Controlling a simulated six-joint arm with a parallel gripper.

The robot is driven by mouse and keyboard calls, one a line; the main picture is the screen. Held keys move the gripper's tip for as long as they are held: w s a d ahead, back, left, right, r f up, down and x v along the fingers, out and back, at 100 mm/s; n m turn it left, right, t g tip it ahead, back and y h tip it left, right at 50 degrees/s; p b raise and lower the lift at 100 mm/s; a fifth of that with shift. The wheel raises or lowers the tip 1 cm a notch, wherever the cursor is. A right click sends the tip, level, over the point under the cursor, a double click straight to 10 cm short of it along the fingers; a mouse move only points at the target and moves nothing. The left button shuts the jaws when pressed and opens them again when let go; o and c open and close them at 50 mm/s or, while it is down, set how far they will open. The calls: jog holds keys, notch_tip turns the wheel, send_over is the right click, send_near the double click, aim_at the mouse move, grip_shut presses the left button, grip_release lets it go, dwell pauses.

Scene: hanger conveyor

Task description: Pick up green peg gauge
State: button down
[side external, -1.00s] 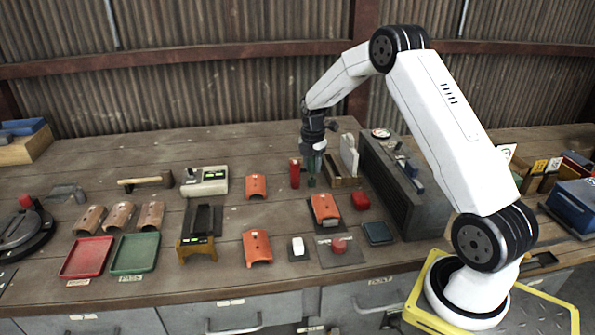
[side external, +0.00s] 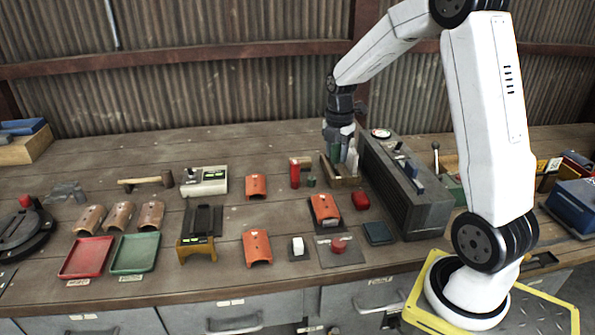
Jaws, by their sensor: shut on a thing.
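My gripper (side external: 340,146) is shut on a dark green upright piece, the green peg gauge (side external: 335,153), in the side external view. It holds the gauge above the bench, over or just in front of a small wooden box (side external: 343,181). The fingers are small and partly hidden, so the exact grip is unclear. A small green piece (side external: 311,182) stands on the bench to the lower left, apart from my gripper. A red upright cylinder (side external: 295,174) stands beside that piece.
A long dark grey housing (side external: 405,190) stands close to the right of my gripper. A pale upright piece (side external: 352,158) is at the wooden box. Orange curved parts (side external: 257,247), a red tray (side external: 87,257) and a green tray (side external: 135,253) lie nearer the front.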

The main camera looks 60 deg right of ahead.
jog(key=shift+s+a+r, duration=0.2)
jog(key=shift+s+r, duration=0.05)
jog(key=shift+s, duration=0.25)
jog(key=shift+s+a+r, duration=0.2)
jog(key=shift+s+a, duration=0.05)
jog(key=shift+s, duration=0.2)
jog(key=shift+s+a+r, duration=0.2)
jog(key=shift+s+r, duration=0.05)
jog(key=shift+s, duration=0.25)
jog(key=shift+r, duration=0.3)
jog(key=shift+r, duration=0.4)
jog(key=shift+r, duration=0.3)
jog(key=shift+r, duration=0.4)
jog(key=shift+r, duration=0.7)
jog(key=shift+f, duration=0.1)
